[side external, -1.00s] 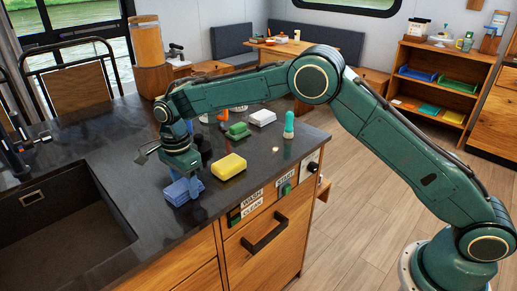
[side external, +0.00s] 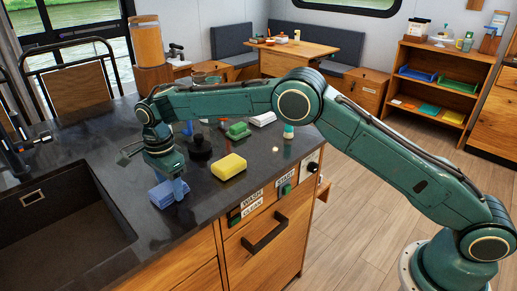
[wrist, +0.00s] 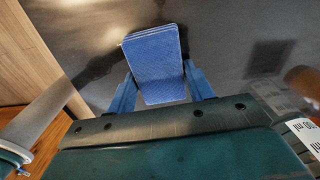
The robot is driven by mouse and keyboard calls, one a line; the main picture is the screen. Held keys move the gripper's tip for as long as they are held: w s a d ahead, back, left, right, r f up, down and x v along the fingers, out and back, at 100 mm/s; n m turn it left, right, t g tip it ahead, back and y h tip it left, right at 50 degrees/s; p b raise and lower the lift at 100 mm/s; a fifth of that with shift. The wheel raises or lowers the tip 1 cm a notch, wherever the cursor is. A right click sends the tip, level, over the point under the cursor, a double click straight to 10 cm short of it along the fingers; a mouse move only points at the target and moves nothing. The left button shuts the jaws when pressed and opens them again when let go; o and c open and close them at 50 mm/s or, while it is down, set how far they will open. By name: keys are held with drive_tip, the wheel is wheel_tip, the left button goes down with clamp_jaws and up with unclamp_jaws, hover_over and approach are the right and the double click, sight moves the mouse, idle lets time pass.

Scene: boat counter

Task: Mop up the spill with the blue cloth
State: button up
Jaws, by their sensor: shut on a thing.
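The blue cloth (side external: 161,194) is a folded, layered pad near the front edge of the dark counter, beside the sink. My gripper (side external: 174,187) is over it with its blue fingers pointing down. In the wrist view the cloth (wrist: 155,65) sits between the two fingers of my gripper (wrist: 160,88), which is shut on it. I cannot tell whether the cloth touches the counter or is just above it. I cannot make out the spill clearly; dark patches on the glossy counter could be shadow or wet.
A yellow sponge (side external: 229,167) lies right of the cloth, with a round black object (side external: 200,148) behind it. A green item (side external: 238,131), a white block (side external: 263,119) and a teal-topped bottle (side external: 288,132) stand farther back. The sink (side external: 60,215) is at left.

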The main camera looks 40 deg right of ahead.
sight(198, 183)
drive_tip(key=shift+d, duration=3.7)
drive_tip(key=shift+s+a, duration=0.1)
drive_tip(key=shift+s, duration=0.5)
drive_tip(key=shift+a, duration=3.85)
drive_tip(key=shift+w+a+r, duration=0.1)
drive_tip(key=shift+a, duration=0.2)
drive_tip(key=shift+d+r, duration=0.1)
drive_tip(key=shift+r, duration=3.85)
drive_tip(key=shift+d, duration=0.1)
